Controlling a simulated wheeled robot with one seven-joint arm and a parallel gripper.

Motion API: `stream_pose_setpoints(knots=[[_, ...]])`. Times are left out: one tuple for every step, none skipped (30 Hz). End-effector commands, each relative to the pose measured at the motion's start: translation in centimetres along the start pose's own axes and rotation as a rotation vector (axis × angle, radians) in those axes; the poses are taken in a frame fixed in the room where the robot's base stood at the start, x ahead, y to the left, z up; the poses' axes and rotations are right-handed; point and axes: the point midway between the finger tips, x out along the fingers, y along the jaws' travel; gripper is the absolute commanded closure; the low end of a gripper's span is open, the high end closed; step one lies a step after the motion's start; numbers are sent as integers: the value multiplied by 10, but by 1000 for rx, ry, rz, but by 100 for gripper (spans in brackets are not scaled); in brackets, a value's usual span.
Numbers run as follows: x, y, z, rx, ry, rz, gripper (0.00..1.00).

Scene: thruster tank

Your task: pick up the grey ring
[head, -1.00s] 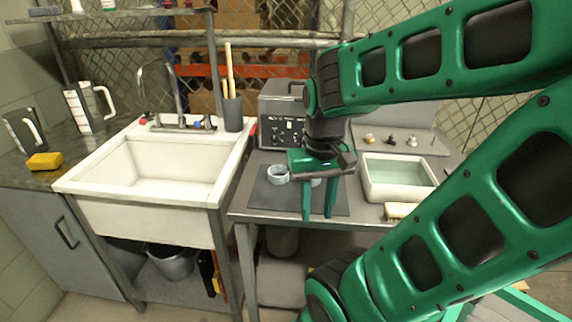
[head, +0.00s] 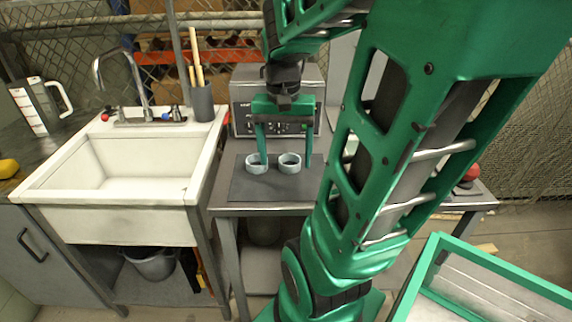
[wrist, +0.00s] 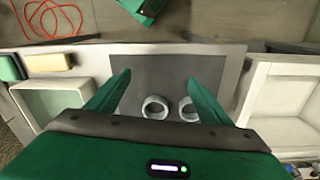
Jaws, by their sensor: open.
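Two small pale grey rings lie on the dark mat (head: 240,188) on the metal bench. The left ring (head: 255,167) and the right ring (head: 290,166) look nearly alike in the head view. My gripper (head: 286,163) is open and points down over the mat, its left finger partly in front of the left ring. In the wrist view, the rings appear swapped: one ring (wrist: 155,108) shows between my fingers (wrist: 158,77), and the other (wrist: 187,112) is partly hidden by the right finger. Nothing is held. Finger height above the mat is hard to tell.
A grey control box (head: 240,92) stands behind the mat. A white sink (head: 105,218) is to the left, with a dark cup of sticks (head: 202,103) at its back corner. The wrist view shows a water tank (wrist: 55,98) on the bench's other side.

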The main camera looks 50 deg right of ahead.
Motion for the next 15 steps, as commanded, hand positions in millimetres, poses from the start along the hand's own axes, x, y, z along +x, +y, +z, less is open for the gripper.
stream_pose_setpoints(knots=[[-2, -2, -19, 86, -4, 6, 26], [-3, -3, -30, 138, -3, 6, 26], [-4, -5, -44, 205, -4, 5, 26], [-5, -6, -54, 253, -6, 4, 26], [-5, -6, -64, 299, -8, 3, 26], [-5, -7, -76, 357, -10, 1, 26], [-5, -7, -85, 396, -12, -2, 26], [-4, -7, -93, 433, -14, -4, 26], [-4, -7, -102, 478, -17, -8, 26], [-4, -7, -109, 508, -18, -10, 26], [-4, -7, -114, 534, -21, -13, 26], [-3, -7, -120, 564, -23, -16, 26], [-3, -6, -125, 584, -24, -18, 26], [-2, -6, -128, 599, -25, -19, 26], [-2, -6, -131, 614, -27, -21, 26]])
